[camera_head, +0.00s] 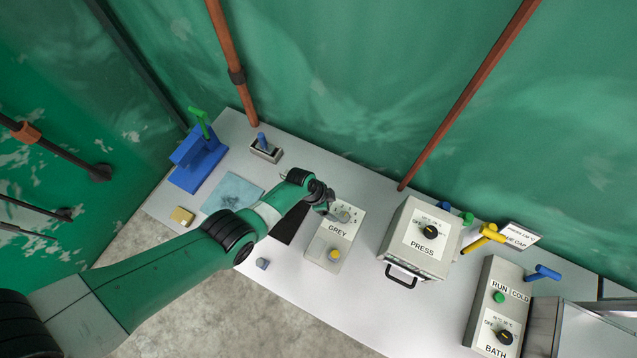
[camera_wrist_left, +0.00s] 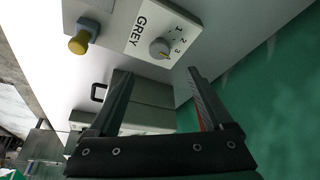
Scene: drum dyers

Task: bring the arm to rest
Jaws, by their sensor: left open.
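My left arm is green with black joints and comes in from the lower left in the head view. Its gripper (camera_head: 331,207) hangs over the far end of the GREY box (camera_head: 325,246), close to its dial. In the left wrist view the two dark fingers (camera_wrist_left: 158,98) are apart with nothing between them. The GREY box's numbered dial (camera_wrist_left: 160,48) and its yellow button (camera_wrist_left: 79,43) show beyond the fingertips. My right gripper is not in view.
The PRESS box (camera_head: 421,240) stands right of the GREY box. The BATH box (camera_head: 493,310) and a yellow lever (camera_head: 487,236) are farther right. A blue stand (camera_head: 197,160), a blue-grey cloth (camera_head: 232,192) and a small grey piece (camera_head: 262,263) are on the left part of the table.

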